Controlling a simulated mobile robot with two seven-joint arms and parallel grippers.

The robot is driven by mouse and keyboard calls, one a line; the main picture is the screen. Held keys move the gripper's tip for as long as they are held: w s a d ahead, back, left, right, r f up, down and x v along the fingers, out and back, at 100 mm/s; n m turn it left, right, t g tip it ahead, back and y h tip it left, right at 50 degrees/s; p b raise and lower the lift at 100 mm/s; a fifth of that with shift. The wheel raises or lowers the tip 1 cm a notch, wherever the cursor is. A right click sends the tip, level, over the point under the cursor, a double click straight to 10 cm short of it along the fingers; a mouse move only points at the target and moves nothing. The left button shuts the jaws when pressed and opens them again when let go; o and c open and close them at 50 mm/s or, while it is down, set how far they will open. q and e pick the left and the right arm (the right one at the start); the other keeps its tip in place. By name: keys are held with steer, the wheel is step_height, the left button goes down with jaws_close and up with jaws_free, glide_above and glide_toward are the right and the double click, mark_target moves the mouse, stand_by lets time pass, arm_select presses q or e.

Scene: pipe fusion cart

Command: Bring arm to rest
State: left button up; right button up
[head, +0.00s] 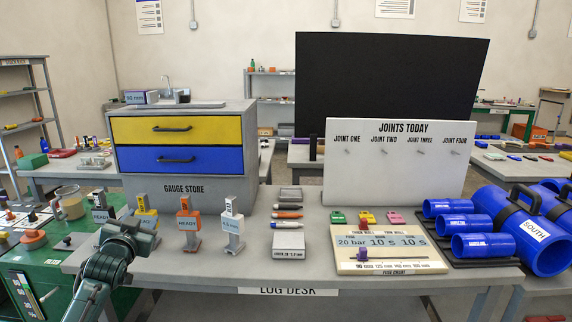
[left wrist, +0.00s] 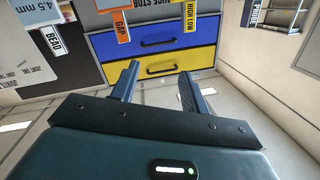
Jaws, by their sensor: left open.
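My left arm comes in at the lower left of the head view. Its gripper (head: 129,235) is raised near the left front edge of the log desk, beside the small labelled gauges. In the left wrist view my left gripper (left wrist: 158,80) has its two fingers apart with nothing between them. The gauge store's yellow drawer (left wrist: 158,28) and blue drawer (left wrist: 160,62) show beyond the fingers, both shut. My right gripper is in neither view.
The log desk (head: 250,268) holds an orange gauge (head: 188,222), a white gauge (head: 231,225), a fuse chart (head: 388,250) and the joints board (head: 395,170). Blue pipe pieces (head: 482,245) lie at the right. A green bench (head: 50,260) with a jug (head: 69,203) stands left.

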arm_select(q)
steer(key=s+d+f+g+h, duration=0.1)
steer(key=s+d+f, duration=0.3)
steer(key=f, duration=0.3)
steer(key=s+d+f+g+h, duration=0.1)
steer(key=s+d+f, duration=0.25)
steer(key=f, duration=0.25)
steer(key=s+d+f+g+h, duration=0.1)
steer(key=s+d+f, duration=0.3)
steer(key=s, duration=0.6)
steer(key=s+d+f+g+h, duration=0.1)
steer(key=s+d+f, duration=0.4)
steer(key=s, duration=0.6)
steer(key=s+d+f+g+h, duration=0.1)
steer(key=s+d+f, duration=0.3)
steer(key=s, duration=0.7)
steer(key=shift+d+f+g+h, duration=0.3)
steer(key=shift+d+f+g, duration=0.15)
steer(key=shift+g, duration=0.45)
